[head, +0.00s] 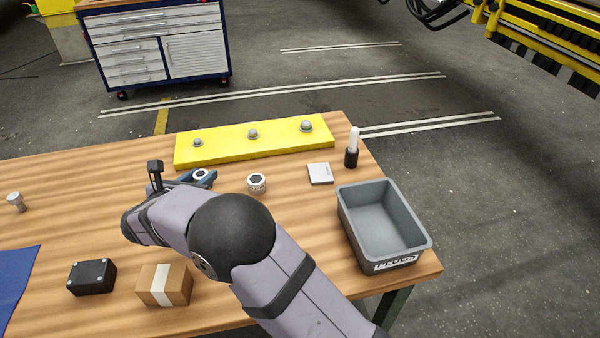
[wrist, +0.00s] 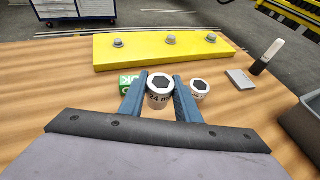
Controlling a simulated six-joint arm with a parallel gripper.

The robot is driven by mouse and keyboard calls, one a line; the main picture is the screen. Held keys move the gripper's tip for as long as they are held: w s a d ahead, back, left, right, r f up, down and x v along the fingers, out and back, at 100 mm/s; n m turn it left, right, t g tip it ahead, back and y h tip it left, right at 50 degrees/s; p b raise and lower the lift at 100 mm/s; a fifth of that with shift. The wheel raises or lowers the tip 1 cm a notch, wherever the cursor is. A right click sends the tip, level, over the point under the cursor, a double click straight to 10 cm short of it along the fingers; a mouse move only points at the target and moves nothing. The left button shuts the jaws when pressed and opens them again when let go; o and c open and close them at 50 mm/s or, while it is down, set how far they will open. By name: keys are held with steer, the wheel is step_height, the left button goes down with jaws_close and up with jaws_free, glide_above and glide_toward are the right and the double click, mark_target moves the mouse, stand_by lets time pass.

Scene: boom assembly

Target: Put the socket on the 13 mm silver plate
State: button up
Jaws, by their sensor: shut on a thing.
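My gripper (wrist: 160,98) is shut on a silver socket (wrist: 159,91) with a dark hex opening facing up. Its printed label seems to read 24 mm. The blue fingers stand on either side of it; the held socket also shows in the head view (head: 201,175). A second socket (head: 257,184) stands upright on the table just right of my gripper and also shows in the wrist view (wrist: 198,91); its label is unclear. A silver plate (head: 320,174) lies flat farther right, also in the wrist view (wrist: 240,78); its marking is too small to read. A green plate (wrist: 126,84) is partly hidden behind the left finger.
A yellow bar (head: 235,147) with bolts lies at the back. A black-and-white marker (head: 352,148) stands beside the silver plate. A grey bin (head: 428,243) is at right. A black box (head: 91,277), a carton (head: 164,285) and a bolt (head: 15,201) are at left.

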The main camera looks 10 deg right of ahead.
steer(key=w+d+f+m+g+h+b, duration=0.1)
steer(key=w+d+f+m+h+b, duration=0.15)
steer(key=d, duration=0.75)
step_height(320, 180, up, 5)
steer(key=m+g+h+b, duration=0.4)
steer(key=m+g+b, duration=0.1)
steer(key=b, duration=0.1)
glide_above(323, 178)
steer(key=shift+d+f, duration=0.15)
steer(key=shift+f, duration=5.05)
steer(key=shift+f, duration=0.1)
